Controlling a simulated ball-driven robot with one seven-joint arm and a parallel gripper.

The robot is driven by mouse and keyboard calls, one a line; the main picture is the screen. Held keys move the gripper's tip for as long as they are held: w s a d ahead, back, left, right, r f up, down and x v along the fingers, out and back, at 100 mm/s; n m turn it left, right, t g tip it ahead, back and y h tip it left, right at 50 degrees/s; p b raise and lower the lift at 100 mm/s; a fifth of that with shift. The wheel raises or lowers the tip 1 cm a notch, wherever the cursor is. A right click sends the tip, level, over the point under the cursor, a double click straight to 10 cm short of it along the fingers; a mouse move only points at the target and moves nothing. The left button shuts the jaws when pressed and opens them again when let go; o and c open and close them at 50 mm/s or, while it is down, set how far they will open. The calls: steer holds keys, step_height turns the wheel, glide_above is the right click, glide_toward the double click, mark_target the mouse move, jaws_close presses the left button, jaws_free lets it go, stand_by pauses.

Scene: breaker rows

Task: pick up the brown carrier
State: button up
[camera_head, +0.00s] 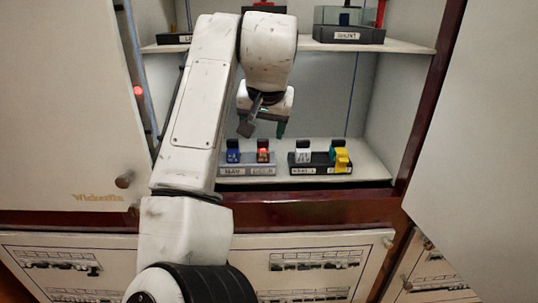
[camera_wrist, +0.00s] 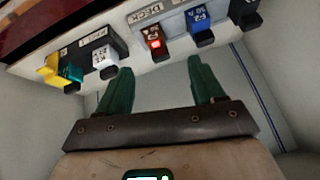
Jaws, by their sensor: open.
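No carrier reads plainly as brown. The closest is a dark red carrier (camera_wrist: 153,38) with a lit red face, on the grey base (camera_wrist: 176,22) next to a blue carrier (camera_wrist: 200,24). In the head view this red carrier (camera_head: 263,151) stands upright on the lower shelf, right of the blue carrier (camera_head: 233,151). My gripper (camera_head: 264,128) is open and empty, above and behind the front of that shelf. In the wrist view my gripper's green fingers (camera_wrist: 164,70) are apart, and the red carrier lies beyond the gap between their tips, touching neither.
A black base (camera_head: 320,169) to the right holds a white carrier (camera_head: 303,151) and a yellow carrier (camera_head: 341,158); a teal piece (camera_wrist: 71,74) shows beside the yellow. The upper shelf (camera_head: 400,47) carries a SHUNT base (camera_head: 345,36). Cabinet side walls and open doors flank the space.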

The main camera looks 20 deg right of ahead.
mark_target(263, 146)
steer(key=x, duration=0.8)
steer(key=shift+w+d, duration=0.25)
steer(key=shift+d, duration=0.1)
steer(key=shift+c, duration=0.2)
jaws_close()
steer(key=shift+r, duration=0.1)
